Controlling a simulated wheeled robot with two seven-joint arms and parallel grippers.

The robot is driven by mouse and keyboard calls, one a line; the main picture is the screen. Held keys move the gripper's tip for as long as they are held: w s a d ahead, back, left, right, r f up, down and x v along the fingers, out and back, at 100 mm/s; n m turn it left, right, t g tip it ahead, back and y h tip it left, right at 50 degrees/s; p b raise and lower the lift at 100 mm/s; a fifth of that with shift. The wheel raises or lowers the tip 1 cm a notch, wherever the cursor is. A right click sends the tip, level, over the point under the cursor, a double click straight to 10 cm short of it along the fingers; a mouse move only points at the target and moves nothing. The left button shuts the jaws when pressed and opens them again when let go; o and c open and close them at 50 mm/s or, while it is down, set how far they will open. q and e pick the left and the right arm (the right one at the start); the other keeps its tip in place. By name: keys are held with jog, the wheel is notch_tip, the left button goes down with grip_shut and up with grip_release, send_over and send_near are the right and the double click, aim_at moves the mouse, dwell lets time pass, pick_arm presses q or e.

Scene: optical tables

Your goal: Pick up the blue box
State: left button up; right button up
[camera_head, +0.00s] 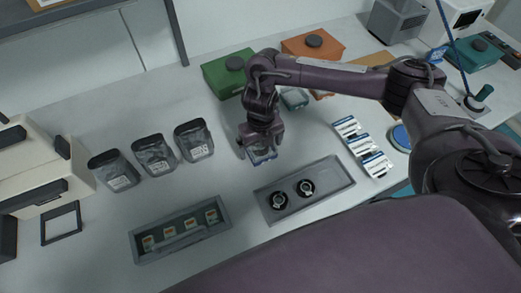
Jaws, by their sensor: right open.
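My right gripper (260,150) points down over the middle of the table, its jaws open around or just above a small clear-and-blue box (262,156). The fingers and wrist hide much of this box, and I cannot tell whether they touch it. A larger teal-blue box (470,55) with a dark knob on its lid stands at the far right, well away from the gripper. My left gripper is out of view.
A green box (222,80) and an orange box (318,50) stand behind the gripper. A grey tray with two round parts (335,178) and another grey tray (145,255) lie in front. White-and-blue packs (360,145) lie right.

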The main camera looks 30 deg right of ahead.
jog(key=c, duration=1)
jog(key=shift+c, duration=0.4)
jog(key=shift+r, duration=0.15)
